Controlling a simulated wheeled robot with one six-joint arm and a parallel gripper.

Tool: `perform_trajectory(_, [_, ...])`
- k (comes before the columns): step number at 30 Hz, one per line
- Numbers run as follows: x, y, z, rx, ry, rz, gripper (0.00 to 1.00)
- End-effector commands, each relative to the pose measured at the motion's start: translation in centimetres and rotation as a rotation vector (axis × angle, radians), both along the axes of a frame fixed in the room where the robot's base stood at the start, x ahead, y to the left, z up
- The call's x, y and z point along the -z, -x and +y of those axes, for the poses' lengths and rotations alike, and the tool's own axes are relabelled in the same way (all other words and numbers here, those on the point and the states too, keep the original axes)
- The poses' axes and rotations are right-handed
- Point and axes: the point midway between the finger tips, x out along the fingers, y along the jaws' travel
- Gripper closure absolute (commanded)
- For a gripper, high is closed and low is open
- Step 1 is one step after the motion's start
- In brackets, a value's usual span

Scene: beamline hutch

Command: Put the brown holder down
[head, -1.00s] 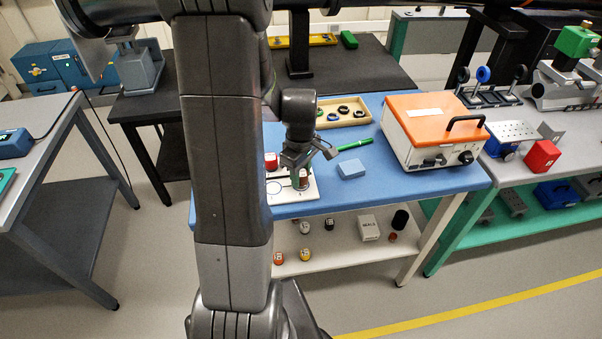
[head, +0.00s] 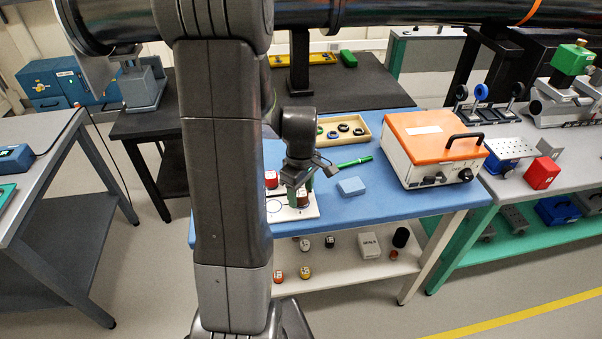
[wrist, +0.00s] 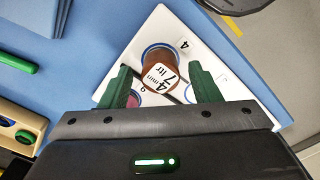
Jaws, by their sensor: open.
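The brown holder (wrist: 158,68) stands on the white board (wrist: 150,35), by the mark 4 and over a printed ring. Its pale top label faces the wrist camera. In the head view the brown holder (head: 303,199) is partly hidden by my gripper (head: 299,184). My gripper, also in the wrist view (wrist: 162,86), is open, with one green finger on each side near the holder. Gaps show between the fingers and the holder in the wrist view. A red holder (head: 271,179) stands on the same board to the left.
The blue tabletop (head: 380,190) also carries a blue block (head: 351,186), a green pen (head: 355,162), a wooden tray (head: 362,138) of rings, and an orange-lidded box (head: 425,130). The lower shelf (head: 345,265) holds several small holders. Free tabletop lies right of the board.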

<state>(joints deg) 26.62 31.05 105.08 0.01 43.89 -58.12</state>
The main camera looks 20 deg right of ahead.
Motion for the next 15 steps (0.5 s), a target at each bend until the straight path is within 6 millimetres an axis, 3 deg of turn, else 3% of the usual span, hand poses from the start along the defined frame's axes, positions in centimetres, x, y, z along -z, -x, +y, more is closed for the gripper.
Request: perform_trajectory(15, [-9.7,-0.1,0.0,0.0,0.002,-0.005,0.43])
